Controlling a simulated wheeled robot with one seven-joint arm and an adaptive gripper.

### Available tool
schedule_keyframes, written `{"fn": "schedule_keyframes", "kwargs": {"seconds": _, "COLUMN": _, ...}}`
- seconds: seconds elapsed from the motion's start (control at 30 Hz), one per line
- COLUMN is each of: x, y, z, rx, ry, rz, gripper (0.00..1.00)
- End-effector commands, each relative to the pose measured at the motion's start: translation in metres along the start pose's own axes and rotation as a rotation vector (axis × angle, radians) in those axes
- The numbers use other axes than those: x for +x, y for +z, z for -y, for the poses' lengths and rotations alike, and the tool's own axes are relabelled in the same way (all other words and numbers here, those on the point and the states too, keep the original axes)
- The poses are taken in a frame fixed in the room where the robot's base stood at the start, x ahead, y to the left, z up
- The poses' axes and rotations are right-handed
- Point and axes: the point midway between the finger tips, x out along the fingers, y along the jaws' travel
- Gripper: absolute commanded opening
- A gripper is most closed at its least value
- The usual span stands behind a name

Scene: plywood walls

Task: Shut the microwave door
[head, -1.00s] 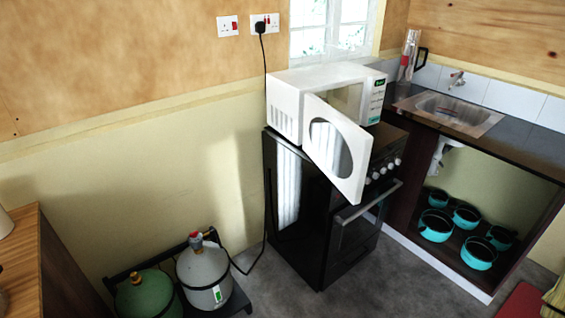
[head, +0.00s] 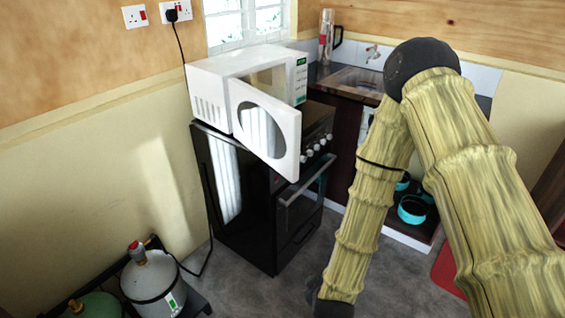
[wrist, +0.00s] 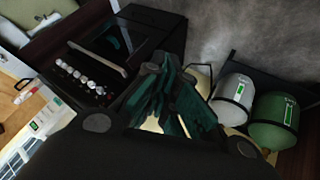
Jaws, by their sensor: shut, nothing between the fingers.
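The white microwave (head: 212,92) stands on top of a black cooker in the head view. Its door (head: 283,140) hangs wide open, swung out toward me over the cooker's front edge, with a dark oval window. My arm crosses the right of the head view, and my gripper is below the frame there. In the wrist view my gripper (wrist: 172,100) shows dark green fingers, shut and empty. They point toward the cooker and the gas bottles. The gripper is apart from the microwave door.
The black cooker (head: 245,215) has knobs and an oven handle (head: 306,180) on its front. Gas bottles (head: 150,285) stand at the lower left, also visible in the wrist view (wrist: 233,92). A counter with a sink (head: 358,82) lies to the right. Grey floor is open before the cooker.

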Motion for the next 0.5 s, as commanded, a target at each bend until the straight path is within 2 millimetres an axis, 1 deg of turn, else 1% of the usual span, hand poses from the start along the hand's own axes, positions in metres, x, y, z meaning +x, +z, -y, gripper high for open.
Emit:
{"fn": "schedule_keyframes", "kwargs": {"seconds": 0.03, "x": 0.002, "y": -0.031, "z": -0.007, "rx": -0.067, "ry": 0.049, "rz": -0.057, "gripper": 0.00}}
{"fn": "schedule_keyframes", "kwargs": {"seconds": 0.07, "x": 0.001, "y": -0.049, "z": -0.011, "rx": -0.110, "ry": 0.080, "rz": -0.086, "gripper": 0.00}}
{"fn": "schedule_keyframes", "kwargs": {"seconds": 0.1, "x": -0.002, "y": -0.073, "z": -0.018, "rx": -0.167, "ry": 0.125, "rz": -0.122, "gripper": 0.00}}
{"fn": "schedule_keyframes", "kwargs": {"seconds": 0.17, "x": -0.008, "y": -0.107, "z": -0.027, "rx": -0.251, "ry": 0.196, "rz": -0.169, "gripper": 0.00}}
{"fn": "schedule_keyframes", "kwargs": {"seconds": 0.2, "x": -0.013, "y": -0.129, "z": -0.032, "rx": -0.307, "ry": 0.245, "rz": -0.195, "gripper": 0.00}}
{"fn": "schedule_keyframes", "kwargs": {"seconds": 0.27, "x": -0.023, "y": -0.162, "z": -0.041, "rx": -0.387, "ry": 0.324, "rz": -0.228, "gripper": 0.00}}
{"fn": "schedule_keyframes", "kwargs": {"seconds": 0.3, "x": -0.031, "y": -0.183, "z": -0.047, "rx": -0.438, "ry": 0.379, "rz": -0.244, "gripper": 0.00}}
{"fn": "schedule_keyframes", "kwargs": {"seconds": 0.37, "x": -0.045, "y": -0.213, "z": -0.054, "rx": -0.513, "ry": 0.459, "rz": -0.261, "gripper": 0.00}}
{"fn": "schedule_keyframes", "kwargs": {"seconds": 0.4, "x": -0.055, "y": -0.231, "z": -0.059, "rx": -0.559, "ry": 0.513, "rz": -0.267, "gripper": 0.00}}
{"fn": "schedule_keyframes", "kwargs": {"seconds": 0.5, "x": -0.080, "y": -0.270, "z": -0.068, "rx": -0.658, "ry": 0.635, "rz": -0.267, "gripper": 0.00}}
